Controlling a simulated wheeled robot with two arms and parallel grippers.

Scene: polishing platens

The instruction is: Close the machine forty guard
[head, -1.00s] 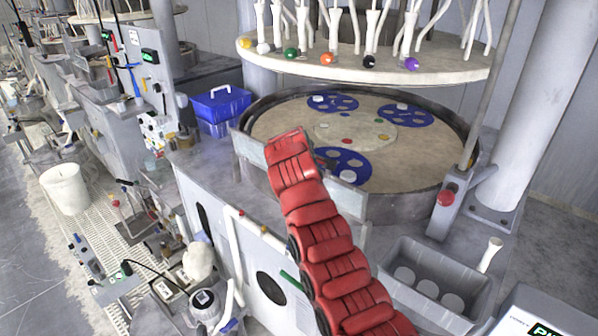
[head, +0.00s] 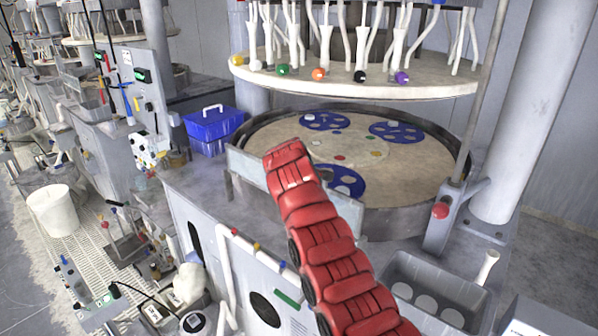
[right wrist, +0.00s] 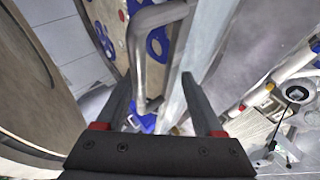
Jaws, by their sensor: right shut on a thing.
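The guard (head: 246,166) is a low grey panel at the front of the round platen in the head view. My red right arm crosses in front of its middle. The guard's flat panel (right wrist: 192,45) and bent metal handle (right wrist: 138,68) show in the right wrist view. My right gripper (right wrist: 157,76) has its two dark fingers on either side of the handle and is shut on it. In the head view the arm hides this gripper and the handle. My left gripper is not in view.
The upper plate (head: 350,84) with coloured knobs hangs above the lower platen (head: 275,137), which carries blue carriers. A post with a red button (head: 440,210) stands right of the platen. A blue bin (head: 207,131) stands left, and a grey tray (head: 402,266) lies front right.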

